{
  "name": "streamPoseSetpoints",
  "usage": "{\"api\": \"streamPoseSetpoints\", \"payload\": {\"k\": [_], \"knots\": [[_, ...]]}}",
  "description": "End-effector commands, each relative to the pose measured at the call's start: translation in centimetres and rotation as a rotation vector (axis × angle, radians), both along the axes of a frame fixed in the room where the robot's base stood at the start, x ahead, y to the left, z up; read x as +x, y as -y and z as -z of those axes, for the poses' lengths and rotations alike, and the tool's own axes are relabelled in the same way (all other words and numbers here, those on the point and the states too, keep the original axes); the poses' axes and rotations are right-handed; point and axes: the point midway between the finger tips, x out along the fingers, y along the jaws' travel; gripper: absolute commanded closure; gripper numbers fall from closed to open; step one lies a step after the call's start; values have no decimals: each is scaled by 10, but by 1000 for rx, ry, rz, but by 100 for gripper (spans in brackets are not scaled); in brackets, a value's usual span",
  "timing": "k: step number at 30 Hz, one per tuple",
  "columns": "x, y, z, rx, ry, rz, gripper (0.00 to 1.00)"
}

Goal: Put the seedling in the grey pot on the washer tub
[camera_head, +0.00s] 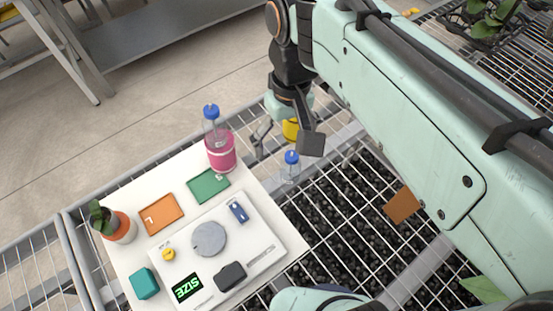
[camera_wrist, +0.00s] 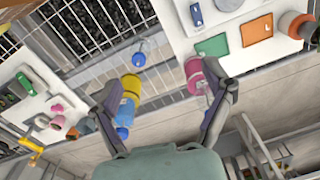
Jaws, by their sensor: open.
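A small green seedling (camera_head: 100,215) stands in a pot (camera_head: 127,237) at the left end of the white board in the head view. The pot also shows at the right edge of the wrist view (camera_wrist: 291,23). A round grey disc (camera_head: 208,239) sits on a white panel on the board; I cannot tell whether it is the washer tub. My gripper (camera_head: 285,138) is open beyond the board's right side, well away from the seedling. Its spread fingers show in the wrist view (camera_wrist: 161,78), with nothing gripped.
A pink bottle (camera_head: 221,152) with a blue cap stands on the board's far corner. A small clear bottle (camera_head: 290,168) and a yellow bottle (camera_wrist: 130,87) are near my gripper. Orange (camera_head: 161,214) and green (camera_head: 208,186) trays lie on the board. Wire mesh bench (camera_head: 335,215) surrounds it.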

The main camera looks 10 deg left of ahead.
Motion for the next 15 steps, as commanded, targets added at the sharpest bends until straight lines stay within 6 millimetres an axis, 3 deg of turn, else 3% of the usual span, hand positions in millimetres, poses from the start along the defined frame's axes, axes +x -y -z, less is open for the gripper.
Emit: {"api": "streamPoseSetpoints", "payload": {"k": [1, 3, 6, 10, 15], "knots": [[-21, 37, 2, 5, 2, 113, 19], [-50, 70, 12, 9, -1, 242, 19], [-85, 98, 29, 15, -5, 383, 19], [-112, 111, 44, 20, -9, 482, 19], [-119, 114, 48, 20, -13, 506, 19]]}}
